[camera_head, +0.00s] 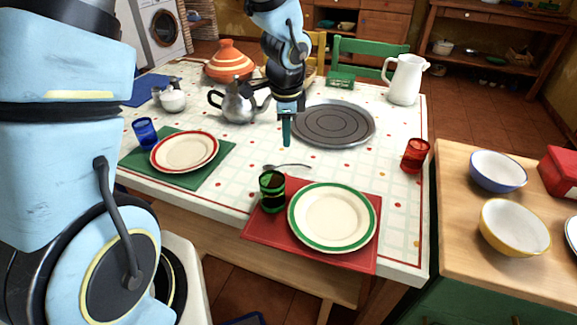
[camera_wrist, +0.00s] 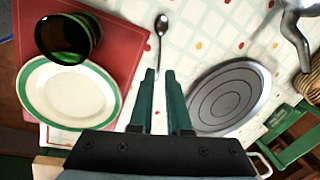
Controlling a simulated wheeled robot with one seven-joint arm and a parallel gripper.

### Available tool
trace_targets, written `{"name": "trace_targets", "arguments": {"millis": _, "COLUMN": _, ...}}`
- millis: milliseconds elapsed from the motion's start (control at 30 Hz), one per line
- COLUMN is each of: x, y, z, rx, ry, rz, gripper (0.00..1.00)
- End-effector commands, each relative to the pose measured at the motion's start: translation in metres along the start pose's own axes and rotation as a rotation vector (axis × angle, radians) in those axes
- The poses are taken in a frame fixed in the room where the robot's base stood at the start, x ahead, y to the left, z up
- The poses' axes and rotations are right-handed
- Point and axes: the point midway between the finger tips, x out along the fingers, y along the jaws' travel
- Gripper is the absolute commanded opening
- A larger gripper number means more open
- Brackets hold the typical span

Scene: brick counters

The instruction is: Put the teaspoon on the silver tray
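The teaspoon (camera_head: 287,165) lies on the checked tablecloth just behind the green glass and the red placemat. In the wrist view the teaspoon (camera_wrist: 161,34) lies beyond my fingertips, its bowl end toward the top. The round silver tray (camera_head: 368,133) lies flat on the table behind and to the right of the teaspoon. In the wrist view the tray (camera_wrist: 258,82) is to the right of my fingers. My gripper (camera_head: 287,140) points down above the table, between teaspoon and tray. Its green fingers (camera_wrist: 161,75) are apart, with nothing between them.
A green glass (camera_head: 272,191) stands close to the teaspoon, beside a green-rimmed plate (camera_head: 333,218) on a red placemat (camera_head: 360,262). A metal teapot (camera_head: 238,105) stands left of my gripper. A red glass (camera_head: 415,155) and white jug (camera_head: 405,80) are at the right.

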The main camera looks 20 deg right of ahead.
Motion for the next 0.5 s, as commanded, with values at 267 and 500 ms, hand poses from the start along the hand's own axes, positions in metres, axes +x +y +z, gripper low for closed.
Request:
{"name": "trace_targets", "arguments": {"millis": 267, "x": 0.042, "y": 0.002, "z": 0.000, "rx": 0.001, "ry": -0.003, "rz": 0.004, "gripper": 0.15}}
{"name": "trace_targets", "arguments": {"millis": 500, "x": 0.058, "y": 0.001, "z": 0.001, "rx": -0.002, "ry": -0.002, "rz": 0.004, "gripper": 0.15}}
